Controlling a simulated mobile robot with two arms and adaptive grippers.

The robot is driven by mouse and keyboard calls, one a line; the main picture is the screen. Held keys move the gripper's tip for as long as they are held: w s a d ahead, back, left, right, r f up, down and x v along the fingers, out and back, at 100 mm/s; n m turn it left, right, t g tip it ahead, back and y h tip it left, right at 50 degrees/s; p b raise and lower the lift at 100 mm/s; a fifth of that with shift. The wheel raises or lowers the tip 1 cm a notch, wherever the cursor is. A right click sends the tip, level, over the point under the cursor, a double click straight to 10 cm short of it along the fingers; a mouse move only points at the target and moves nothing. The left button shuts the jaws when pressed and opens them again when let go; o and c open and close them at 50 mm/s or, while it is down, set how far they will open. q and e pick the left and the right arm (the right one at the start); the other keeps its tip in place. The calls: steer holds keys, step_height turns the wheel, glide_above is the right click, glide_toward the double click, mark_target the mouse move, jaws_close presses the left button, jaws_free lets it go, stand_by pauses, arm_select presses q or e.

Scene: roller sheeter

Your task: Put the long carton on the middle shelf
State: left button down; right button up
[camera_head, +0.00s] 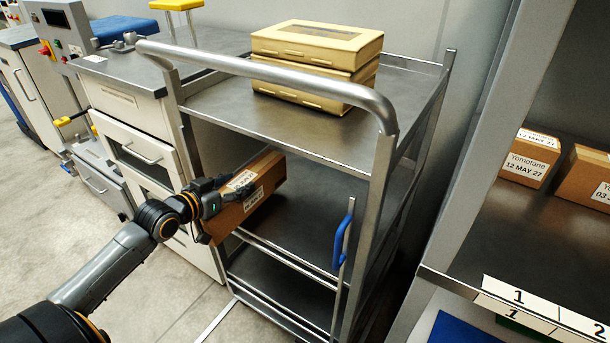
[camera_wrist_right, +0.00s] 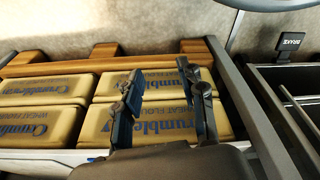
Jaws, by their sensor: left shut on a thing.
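The long carton (camera_head: 262,183) is a brown box with white labels. My left gripper (camera_head: 222,200) is shut on its near left end and holds it in the opening of the metal cart, between the top deck and the lower levels. The carton is tilted; I cannot tell whether it touches the middle shelf (camera_head: 300,225), whose surface shows below and to its right. In the right wrist view my right gripper (camera_wrist_right: 155,95) is open, its two fingers apart above sacks, with nothing between them. The right gripper is outside the head view.
Two stacked yellow-tan boxes (camera_head: 318,60) stand on the cart's top deck. The cart's handle bar (camera_head: 270,82) and a blue handle (camera_head: 343,235) are at the front. A rack at right holds cartons (camera_head: 530,158). Several printed sacks (camera_wrist_right: 50,120) lie below the right gripper.

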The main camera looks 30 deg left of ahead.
mark_target(257, 169)
arm_select(q)
steer(key=w, duration=0.5)
steer(key=w+b, duration=0.1)
steer(key=w, duration=0.5)
steer(key=w+d+b, duration=0.1)
steer(key=w, duration=0.4)
steer(key=shift+w+r, duration=0.15)
steer(key=shift+w, duration=0.2)
steer(key=shift+w+f+b, duration=0.1)
steer(key=shift+f+b, duration=0.2)
steer(key=shift+f, duration=0.15)
steer(key=shift+f+b, duration=0.3)
steer(key=shift+f, duration=1.05)
steer(key=c, duration=0.5)
jaws_free()
steer(key=shift+f, duration=0.1)
steer(key=shift+o, duration=0.3)
arm_select(e)
step_height(257, 169, up, 12)
steer(key=w, duration=0.1)
steer(key=shift+f+t, duration=0.2)
steer(key=shift+t, duration=0.1)
steer(key=shift+w, duration=0.1)
